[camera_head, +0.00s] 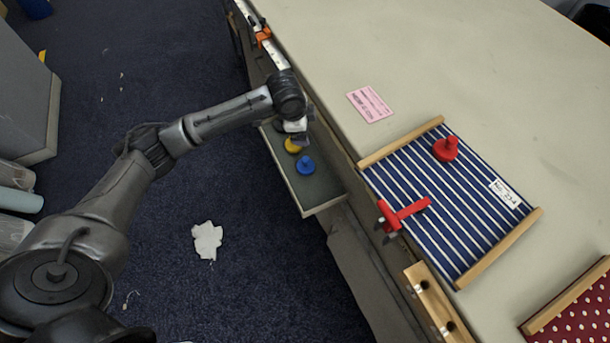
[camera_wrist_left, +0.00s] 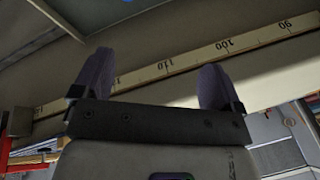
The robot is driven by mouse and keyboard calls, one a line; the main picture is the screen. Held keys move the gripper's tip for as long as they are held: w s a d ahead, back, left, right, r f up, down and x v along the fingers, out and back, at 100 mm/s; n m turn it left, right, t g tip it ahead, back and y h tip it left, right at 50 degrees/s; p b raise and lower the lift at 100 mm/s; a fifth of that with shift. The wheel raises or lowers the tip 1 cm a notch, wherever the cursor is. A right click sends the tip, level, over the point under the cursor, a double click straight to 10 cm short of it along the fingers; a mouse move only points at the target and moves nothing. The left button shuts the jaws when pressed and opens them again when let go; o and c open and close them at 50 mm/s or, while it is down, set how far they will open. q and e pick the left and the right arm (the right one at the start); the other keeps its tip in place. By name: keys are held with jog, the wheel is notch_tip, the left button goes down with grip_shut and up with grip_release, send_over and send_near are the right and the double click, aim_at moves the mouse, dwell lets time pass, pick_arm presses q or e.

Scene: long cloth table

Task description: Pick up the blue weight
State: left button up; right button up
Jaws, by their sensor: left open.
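The blue weight (camera_head: 305,166) has a knob on top and sits in an open grey drawer (camera_head: 318,195) at the side of the table. My left gripper (camera_head: 301,132) is just beyond the blue weight in the head view, over the drawer's far end, partly hidden by its own wrist. In the left wrist view the two fingers of my left gripper (camera_wrist_left: 155,85) are spread apart with nothing between them. The blue weight does not show in the left wrist view. My right gripper is in neither view.
A yellow weight (camera_head: 292,146) sits beside the blue one, close to my left gripper. A red weight (camera_head: 446,150) stands on a blue striped board (camera_head: 470,245) on the table. A ruler strip (camera_wrist_left: 210,52) crosses the wrist view. White scrap (camera_head: 207,240) lies on the floor.

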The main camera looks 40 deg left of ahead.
aim_at(304, 159)
pick_arm(q)
jog(key=f+m+g+h, duration=0.1)
jog(key=f, duration=0.3)
jog(key=f+m+g+h+b, duration=0.1)
jog(key=f, duration=0.3)
jog(key=f+m+h+b, duration=0.1)
jog(key=f, duration=0.3)
jog(key=shift+s+d+f+g, duration=0.1)
jog(key=shift+s+f+g, duration=0.25)
jog(key=shift+s+g, duration=0.05)
jog(key=shift+b+x, duration=0.8)
jog(key=shift+x, duration=1.8)
jog(key=shift+d+r, duration=0.1)
jog(key=c, duration=1.3)
